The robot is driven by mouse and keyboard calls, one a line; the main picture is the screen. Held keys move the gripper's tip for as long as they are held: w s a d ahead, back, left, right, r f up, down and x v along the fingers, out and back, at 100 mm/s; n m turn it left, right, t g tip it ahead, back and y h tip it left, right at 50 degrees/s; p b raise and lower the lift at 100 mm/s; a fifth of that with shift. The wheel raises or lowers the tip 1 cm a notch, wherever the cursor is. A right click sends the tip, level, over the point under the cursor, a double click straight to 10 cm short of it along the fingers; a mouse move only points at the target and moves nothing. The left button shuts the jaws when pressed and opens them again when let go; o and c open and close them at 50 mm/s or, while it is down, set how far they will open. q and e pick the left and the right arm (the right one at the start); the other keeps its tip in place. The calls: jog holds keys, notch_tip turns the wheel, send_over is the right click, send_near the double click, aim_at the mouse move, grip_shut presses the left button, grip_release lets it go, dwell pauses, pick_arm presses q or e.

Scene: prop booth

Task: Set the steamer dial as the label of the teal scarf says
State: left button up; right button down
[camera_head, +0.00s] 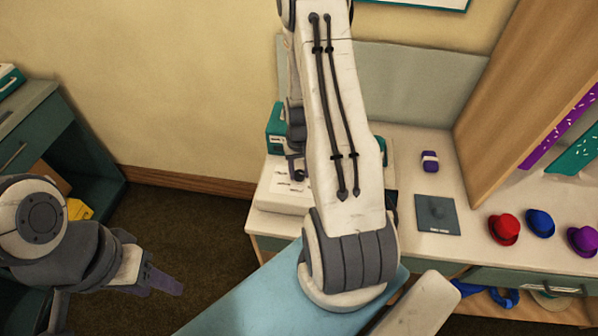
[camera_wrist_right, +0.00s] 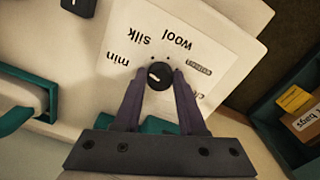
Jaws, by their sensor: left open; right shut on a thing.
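The steamer dial (camera_wrist_right: 159,76) is a black round knob on a white panel (camera_wrist_right: 200,85). Around it are the upside-down words min, silk and wool, a small boxed word and a partly hidden word starting with c. Its white mark seems to point towards the min side. My right gripper (camera_wrist_right: 160,78) is shut on the dial; in the head view my arm hides most of the steamer (camera_head: 272,195). The teal scarf (camera_head: 577,150), with white flecks, hangs at the right; no label on it is readable. My left gripper (camera_head: 160,280) is open and empty, low at left.
A purple scarf (camera_head: 560,128) hangs by the teal one. Red (camera_head: 504,229), blue (camera_head: 540,223) and purple (camera_head: 582,240) hats sit on the right counter, near a dark square plate (camera_head: 437,214) and a purple item (camera_head: 430,161). A teal cabinet (camera_head: 60,140) stands at left.

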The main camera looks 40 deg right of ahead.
aim_at(299, 173)
jog(key=m, duration=0.5)
jog(key=shift+d, duration=0.1)
dwell(0.4)
jog(key=shift+c, duration=2.4)
grip_release()
jog(key=shift+b, duration=0.3)
notch_tip(299, 173, up, 11)
jog(key=b, duration=0.1)
jog(key=shift+f, duration=0.2)
